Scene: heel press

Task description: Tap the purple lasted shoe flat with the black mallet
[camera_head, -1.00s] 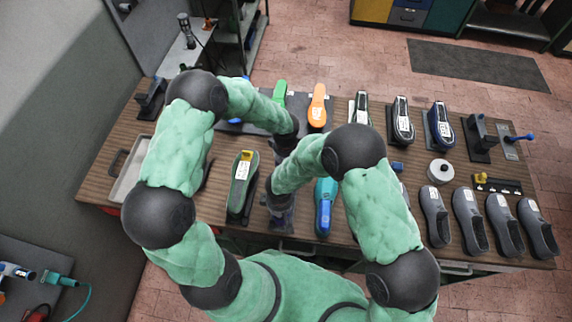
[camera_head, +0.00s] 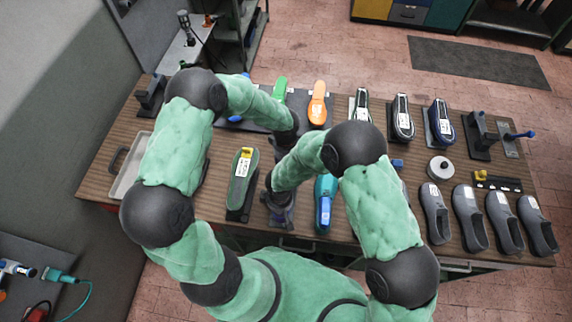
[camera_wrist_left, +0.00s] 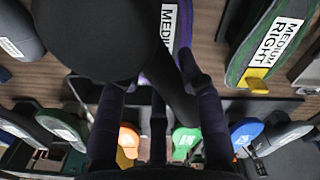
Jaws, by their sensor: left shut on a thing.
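The purple lasted shoe (camera_head: 280,216) is on the bench front, left of the teal-and-blue shoe, partly hidden by my arms. In the left wrist view its purple side and white MEDIUM label (camera_wrist_left: 170,22) show behind a large dark rounded shape, which seems to be the head of the black mallet (camera_wrist_left: 95,35). My left gripper (camera_wrist_left: 155,92) is shut on the mallet, whose dark handle runs between the fingers. The mallet seems over or beside the shoe; contact cannot be told. My right gripper (camera_head: 272,188) is low beside the shoe, mostly hidden by its own arm.
A green shoe (camera_head: 242,185) stands left of the purple one, and a teal-and-blue shoe (camera_head: 325,205) right. Orange (camera_head: 317,105) and green (camera_head: 280,90) pieces lie on a dark mat behind. Several grey shoes (camera_head: 470,220) line the right. A tray (camera_head: 125,180) is at left.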

